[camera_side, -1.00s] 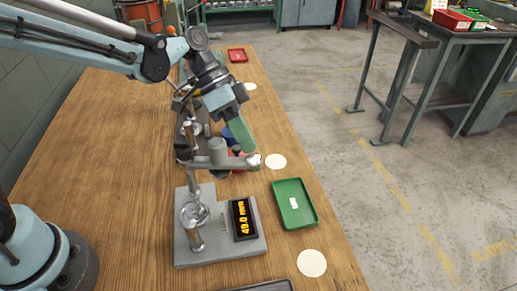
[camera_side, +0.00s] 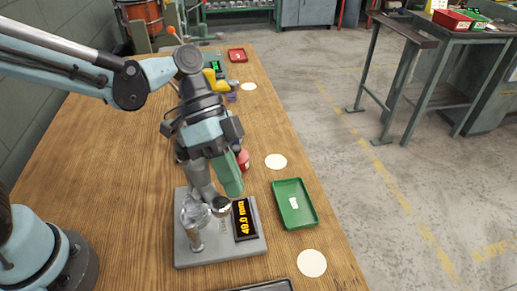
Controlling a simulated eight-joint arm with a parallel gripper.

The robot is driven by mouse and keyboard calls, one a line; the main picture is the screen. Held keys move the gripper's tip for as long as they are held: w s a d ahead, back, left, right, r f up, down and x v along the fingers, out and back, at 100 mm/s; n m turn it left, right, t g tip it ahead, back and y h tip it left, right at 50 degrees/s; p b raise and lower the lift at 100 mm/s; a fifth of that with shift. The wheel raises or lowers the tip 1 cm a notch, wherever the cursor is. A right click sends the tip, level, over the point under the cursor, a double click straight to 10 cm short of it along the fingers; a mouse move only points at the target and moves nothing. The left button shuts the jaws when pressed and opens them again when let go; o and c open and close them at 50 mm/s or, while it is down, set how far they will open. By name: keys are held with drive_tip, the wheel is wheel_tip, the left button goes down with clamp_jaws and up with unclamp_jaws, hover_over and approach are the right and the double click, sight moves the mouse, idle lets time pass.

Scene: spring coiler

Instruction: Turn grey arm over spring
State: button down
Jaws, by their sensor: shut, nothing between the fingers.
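My gripper (camera_side: 231,190) has green fingers, shut with nothing between them, and points down over the measuring stand. The grey arm (camera_side: 200,180) with its round metal end (camera_side: 222,206) lies just left of and below the fingertips; contact cannot be made out. My gripper hides part of the grey arm and its pivot. The round end appears over or very near the small spring (camera_side: 225,229), which stands on the grey base (camera_side: 215,256) left of the display (camera_side: 244,220). The spring is mostly hidden. The display shows orange digits in mm.
A green tray (camera_side: 308,213) with a small white label lies right of the base. White discs (camera_side: 276,161) lie on the wooden bench (camera_side: 110,170). A red object (camera_side: 243,160) is beside my gripper. A clear round part (camera_side: 195,213) sits left on the base.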

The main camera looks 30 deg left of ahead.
sight(213, 210)
drive_tip(key=shift+s+a, duration=0.15)
drive_tip(key=shift+s, duration=0.65)
drive_tip(key=shift+s+a, duration=0.15)
drive_tip(key=shift+s, duration=0.6)
drive_tip(key=shift+s+a+m+g, duration=0.3)
drive_tip(key=shift+s+m+g, duration=0.1)
drive_tip(key=shift+s+m, duration=0.3)
drive_tip(key=w+d+r, duration=0.3)
drive_tip(key=w+r, duration=0.5)
drive_tip(key=shift+w+d, duration=0.2)
drive_tip(key=shift+w, duration=0.15)
idle(1.0)
